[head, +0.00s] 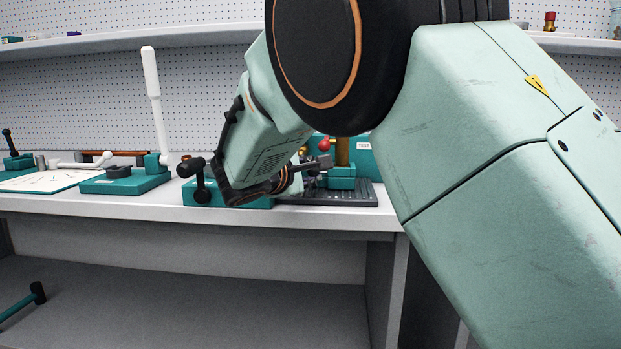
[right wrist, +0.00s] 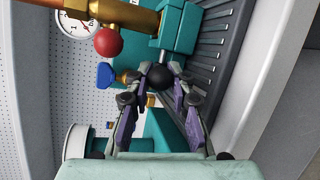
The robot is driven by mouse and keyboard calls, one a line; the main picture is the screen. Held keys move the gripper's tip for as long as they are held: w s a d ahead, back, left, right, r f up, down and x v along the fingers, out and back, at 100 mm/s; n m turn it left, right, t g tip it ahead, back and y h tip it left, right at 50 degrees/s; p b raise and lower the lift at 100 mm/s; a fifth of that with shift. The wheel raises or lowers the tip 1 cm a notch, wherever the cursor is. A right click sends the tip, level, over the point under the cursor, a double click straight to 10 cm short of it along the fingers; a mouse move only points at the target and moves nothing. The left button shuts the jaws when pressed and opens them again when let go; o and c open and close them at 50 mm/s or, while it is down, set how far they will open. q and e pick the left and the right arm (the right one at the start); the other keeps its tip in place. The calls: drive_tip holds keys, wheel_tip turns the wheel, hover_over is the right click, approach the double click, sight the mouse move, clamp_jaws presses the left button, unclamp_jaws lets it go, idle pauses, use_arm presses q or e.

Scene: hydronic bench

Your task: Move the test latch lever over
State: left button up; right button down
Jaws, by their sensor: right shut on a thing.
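The test latch lever shows in the right wrist view as a black ball knob (right wrist: 160,77) on a short metal rod, in front of a teal block (right wrist: 178,28). My right gripper (right wrist: 160,70) has its two fingers on either side of the knob and is shut on it. In the head view my right gripper (head: 322,163) reaches in at the test stand, beside a teal panel marked TEST (head: 363,146). My own wrist and forearm hide much of the stand, and the lever cannot be made out clearly there. My left gripper is not in view.
Close to the gripper are a red ball (right wrist: 108,42), a blue handle (right wrist: 105,75), a brass pipe (right wrist: 130,16) and a gauge (right wrist: 76,22). A dark ribbed tray (head: 350,194) lies below. A tall white lever (head: 154,100) stands left on the bench.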

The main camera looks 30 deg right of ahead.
drive_tip(key=shift+f, duration=0.1)
idle(0.3)
drive_tip(key=c, duration=1.6)
unclamp_jaws()
drive_tip(key=shift+o, duration=0.7)
